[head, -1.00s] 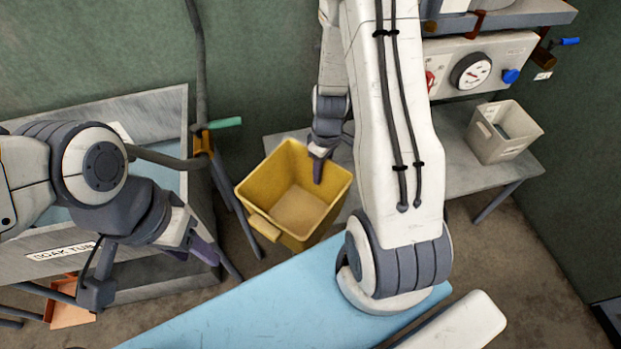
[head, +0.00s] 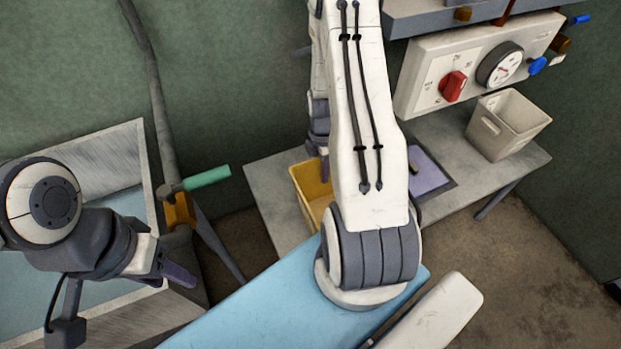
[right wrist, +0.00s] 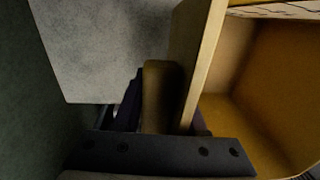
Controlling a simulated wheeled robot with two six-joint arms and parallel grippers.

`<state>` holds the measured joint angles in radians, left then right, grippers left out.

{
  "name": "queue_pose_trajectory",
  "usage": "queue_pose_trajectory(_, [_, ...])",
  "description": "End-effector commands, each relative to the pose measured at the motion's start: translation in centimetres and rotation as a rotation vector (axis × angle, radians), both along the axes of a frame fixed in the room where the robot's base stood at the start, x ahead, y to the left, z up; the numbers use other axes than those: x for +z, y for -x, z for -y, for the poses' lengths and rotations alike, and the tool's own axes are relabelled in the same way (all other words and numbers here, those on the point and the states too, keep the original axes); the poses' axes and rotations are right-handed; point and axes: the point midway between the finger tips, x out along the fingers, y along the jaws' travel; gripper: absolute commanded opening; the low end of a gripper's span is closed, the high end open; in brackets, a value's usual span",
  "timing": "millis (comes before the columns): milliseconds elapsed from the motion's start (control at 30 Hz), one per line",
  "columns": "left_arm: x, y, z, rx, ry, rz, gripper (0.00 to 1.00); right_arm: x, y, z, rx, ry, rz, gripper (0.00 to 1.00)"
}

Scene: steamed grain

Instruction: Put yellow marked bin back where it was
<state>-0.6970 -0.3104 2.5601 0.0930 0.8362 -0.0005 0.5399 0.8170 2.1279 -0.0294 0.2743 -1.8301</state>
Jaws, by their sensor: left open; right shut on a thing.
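The yellow bin (head: 311,182) is in the middle of the head view, at the left part of the grey table; my right arm hides much of it. My right gripper (head: 321,163) is at its far rim. In the right wrist view the bin (right wrist: 262,85) fills the right side, and its tab-like handle (right wrist: 160,95) is between my right fingers. I cannot tell whether the bin touches the table. No yellow mark can be told apart on it. My left gripper (head: 172,277) is open and empty, by the tub at left.
The grey table (head: 275,195) carries a lavender panel (head: 428,175) and a pale bin (head: 508,125) at right. A control box (head: 480,68) with a red knob and gauge hangs above. A tub (head: 95,165), a pipe with a green handle (head: 205,178) and a blue surface (head: 290,300) are nearby.

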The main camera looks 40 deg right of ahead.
Motion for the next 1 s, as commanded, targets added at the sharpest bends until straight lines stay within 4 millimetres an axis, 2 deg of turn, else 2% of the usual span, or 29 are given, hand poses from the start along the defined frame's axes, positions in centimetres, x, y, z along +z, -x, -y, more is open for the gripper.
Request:
queue_pose_trajectory(33, [0.2, 0.0, 0.0, 0.0, 0.0, 0.0, 0.5, -0.7, -1.2, 0.0, 0.002, 0.0, -0.001, 0.0])
queue_pose_trajectory(133, [0.3, 0.0, 0.0, 0.0, 0.0, 0.0, 0.5, -2.0, -3.3, 0.1, 0.0, 0.0, 0.0, 0.0])
queue_pose_trajectory(333, [0.4, 0.0, 0.0, 0.0, 0.0, 0.0, 0.5, -3.4, -5.7, 0.3, -0.005, 0.0, -0.001, 0.0])
queue_pose_trajectory(467, [0.5, 0.0, 0.0, 0.0, 0.0, 0.0, 0.5, -4.3, -5.9, 0.3, -0.007, -0.001, -0.003, 0.0])
queue_pose_trajectory(700, [0.8, 0.0, 0.0, 0.0, 0.0, 0.0, 0.5, -7.4, -5.8, 0.4, -0.008, -0.001, -0.002, 0.0])
queue_pose_trajectory(1000, [0.7, 0.0, 0.0, 0.0, 0.0, 0.0, 0.5, -7.7, -5.9, 0.4, -0.008, 0.0, 0.0, 0.0])
